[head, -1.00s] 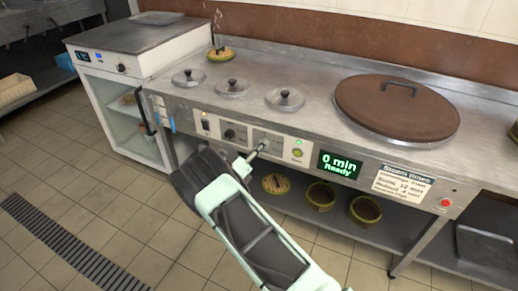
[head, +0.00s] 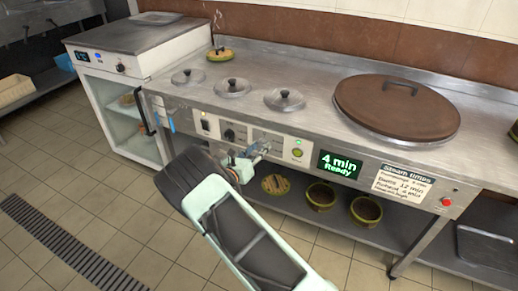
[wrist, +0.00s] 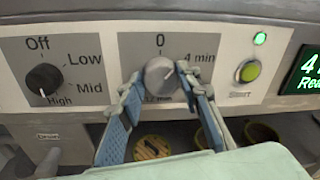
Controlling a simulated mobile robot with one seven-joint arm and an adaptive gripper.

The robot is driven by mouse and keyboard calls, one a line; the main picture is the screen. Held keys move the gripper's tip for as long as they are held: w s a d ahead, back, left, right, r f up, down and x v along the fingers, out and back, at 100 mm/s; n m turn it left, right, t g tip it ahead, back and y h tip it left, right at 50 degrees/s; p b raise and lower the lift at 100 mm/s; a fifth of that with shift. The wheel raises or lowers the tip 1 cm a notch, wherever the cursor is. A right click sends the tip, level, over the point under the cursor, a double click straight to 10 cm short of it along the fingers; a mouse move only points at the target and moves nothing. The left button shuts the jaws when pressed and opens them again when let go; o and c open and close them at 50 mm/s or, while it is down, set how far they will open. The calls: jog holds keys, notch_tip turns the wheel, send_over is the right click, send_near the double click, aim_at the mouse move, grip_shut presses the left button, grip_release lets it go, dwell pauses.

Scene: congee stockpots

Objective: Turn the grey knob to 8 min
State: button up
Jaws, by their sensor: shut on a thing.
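The grey knob (wrist: 159,75) is round and sits on the white control panel, with "0" above it and "4 min" to its upper right. A label below it is partly hidden by my gripper. My gripper (wrist: 158,80) has its blue-padded fingers on either side of the knob and is shut on it. In the head view my gripper (head: 257,150) is at the panel front and hides the knob. The green display (head: 340,164) reads "4 min Ready"; its edge also shows in the wrist view (wrist: 308,75).
A black knob (wrist: 43,79) with Off, Low, Mid and High marks is on the left. A green button (wrist: 248,71) lies right of the grey knob. A steam-times card (head: 402,184) and red button (head: 446,202) are further right. Baskets (head: 321,195) stand on the shelf below.

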jog(key=m, duration=0.4)
jog(key=shift+y+b, duration=0.3)
jog(key=m+b, duration=0.1)
jog(key=m, duration=0.2)
jog(key=shift+d+y, duration=0.15)
jog(key=shift+y, duration=0.15)
jog(key=m+b, duration=0.2)
jog(key=m, duration=0.2)
jog(key=shift+f+y+b, duration=0.1)
jog(key=shift+y+b, duration=0.2)
jog(key=shift+y, duration=0.1)
jog(key=shift+s+d+m+t+b, duration=0.1)
jog(key=shift+m+t+b, duration=0.2)
jog(key=shift+m+b, duration=1)
jog(key=shift+m+y, duration=0.3)
jog(key=shift+m, duration=0.1)
jog(key=o, duration=1.2)
jog(key=shift+c, duration=0.2)
